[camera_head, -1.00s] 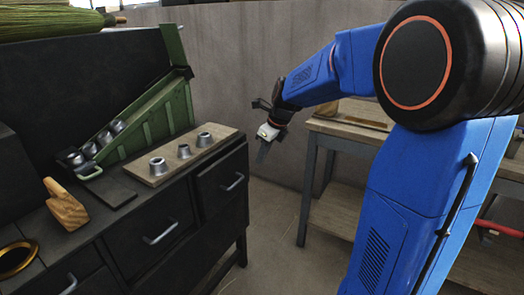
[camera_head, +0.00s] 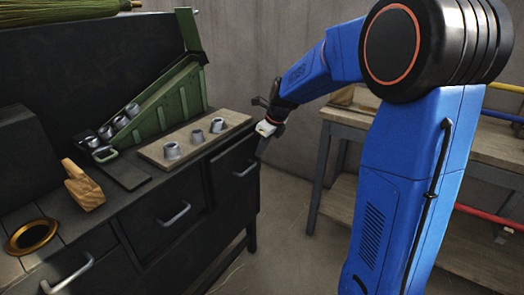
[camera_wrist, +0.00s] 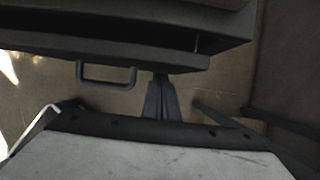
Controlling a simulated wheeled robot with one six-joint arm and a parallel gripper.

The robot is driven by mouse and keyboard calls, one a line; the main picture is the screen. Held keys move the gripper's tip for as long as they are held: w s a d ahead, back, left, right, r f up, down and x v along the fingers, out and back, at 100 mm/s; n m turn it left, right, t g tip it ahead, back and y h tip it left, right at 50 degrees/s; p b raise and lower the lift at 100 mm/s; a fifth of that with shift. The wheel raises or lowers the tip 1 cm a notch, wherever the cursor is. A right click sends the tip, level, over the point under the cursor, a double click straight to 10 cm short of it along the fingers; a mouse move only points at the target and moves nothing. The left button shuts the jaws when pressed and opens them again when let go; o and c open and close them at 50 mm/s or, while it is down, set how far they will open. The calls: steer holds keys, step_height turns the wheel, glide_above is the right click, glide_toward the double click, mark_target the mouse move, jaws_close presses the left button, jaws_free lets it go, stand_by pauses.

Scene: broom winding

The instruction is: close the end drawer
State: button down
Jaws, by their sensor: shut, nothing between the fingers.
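The end drawer (camera_head: 235,172) is the dark right-hand drawer of the black bench, with a grey bar handle (camera_head: 246,169). In the wrist view the drawer front (camera_wrist: 120,66) spans the upper part, with a dark gap above it, so it seems to stand partly out. Its handle shows there too (camera_wrist: 105,86), left of the fingers. My gripper (camera_head: 261,147) is shut and empty, just right of the drawer front near its upper edge. In the wrist view my gripper (camera_wrist: 160,98) has its tips at the drawer's lower edge in the picture; I cannot tell if they touch.
On the bench top, a wooden board (camera_head: 190,143) holds metal collars, beside a green ramp (camera_head: 160,105), a wooden block (camera_head: 82,186) and a brass ring (camera_head: 32,236). Another drawer (camera_head: 165,218) is left of the end drawer. A wooden table (camera_head: 345,115) stands behind my arm. Floor between is clear.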

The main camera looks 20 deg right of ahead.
mark_target(252, 146)
steer(key=w+a, duration=0.2)
steer(key=w, duration=0.1)
steer(key=shift+w+a, duration=0.1)
steer(key=shift+a, duration=0.1)
steer(key=shift+w, duration=0.1)
steer(key=shift+r, duration=0.1)
